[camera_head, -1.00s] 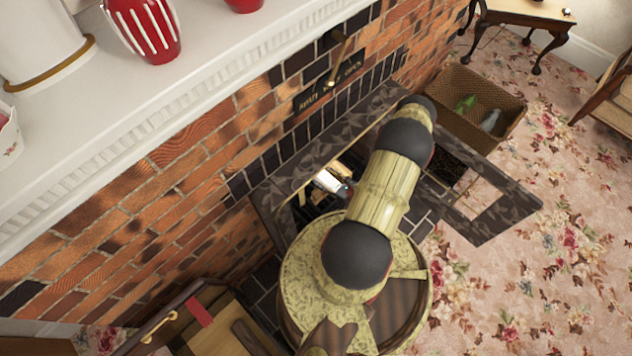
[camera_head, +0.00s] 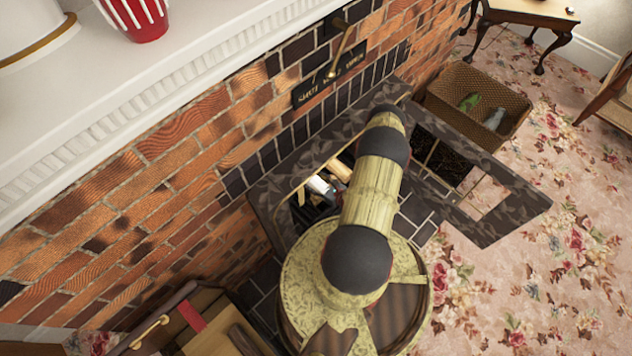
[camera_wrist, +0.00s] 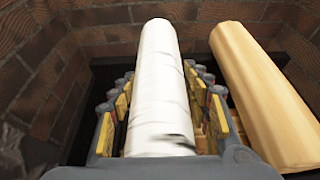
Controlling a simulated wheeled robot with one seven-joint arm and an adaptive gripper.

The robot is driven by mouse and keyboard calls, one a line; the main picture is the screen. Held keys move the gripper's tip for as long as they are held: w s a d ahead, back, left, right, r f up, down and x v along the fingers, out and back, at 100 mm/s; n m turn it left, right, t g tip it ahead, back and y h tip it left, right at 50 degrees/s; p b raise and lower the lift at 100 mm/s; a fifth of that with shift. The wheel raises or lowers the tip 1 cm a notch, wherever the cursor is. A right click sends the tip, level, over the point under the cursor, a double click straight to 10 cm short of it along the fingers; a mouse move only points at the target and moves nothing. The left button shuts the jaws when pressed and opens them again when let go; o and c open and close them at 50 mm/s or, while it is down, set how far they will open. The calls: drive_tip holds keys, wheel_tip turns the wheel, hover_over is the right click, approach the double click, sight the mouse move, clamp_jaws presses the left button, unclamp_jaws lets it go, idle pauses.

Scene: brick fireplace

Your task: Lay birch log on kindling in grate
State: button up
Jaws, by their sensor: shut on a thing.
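In the wrist view the birch log (camera_wrist: 160,85), white with a dark patch near its close end, lies lengthwise between the fingers of my gripper (camera_wrist: 160,78). The gripper is shut on it, with yellow-padded fingers along both sides. In the head view a white piece of the log (camera_head: 319,186) shows inside the fireplace opening, left of my arm, which hides most of the gripper. The grate (camera_wrist: 106,74) shows as dark edges around the log. Some light brown wood shows low beside the right finger; I cannot tell whether the log touches it.
A smooth tan log (camera_wrist: 258,90) lies right of the birch log, a narrow gap apart. Brick walls (camera_wrist: 60,70) close in at the sides and back. A dark patterned fender (camera_head: 500,225) frames the hearth. A wicker basket (camera_head: 455,115) stands beyond it on the floral carpet.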

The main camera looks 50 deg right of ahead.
sight(325, 188)
drive_tip(key=shift+f, duration=0.15)
drive_tip(key=o, duration=1.7)
drive_tip(key=shift+c, duration=0.2)
drive_tip(key=shift+r, duration=0.2)
drive_tip(key=p+v, duration=0.4)
drive_tip(key=v, duration=0.8)
drive_tip(key=shift+a, duration=0.1)
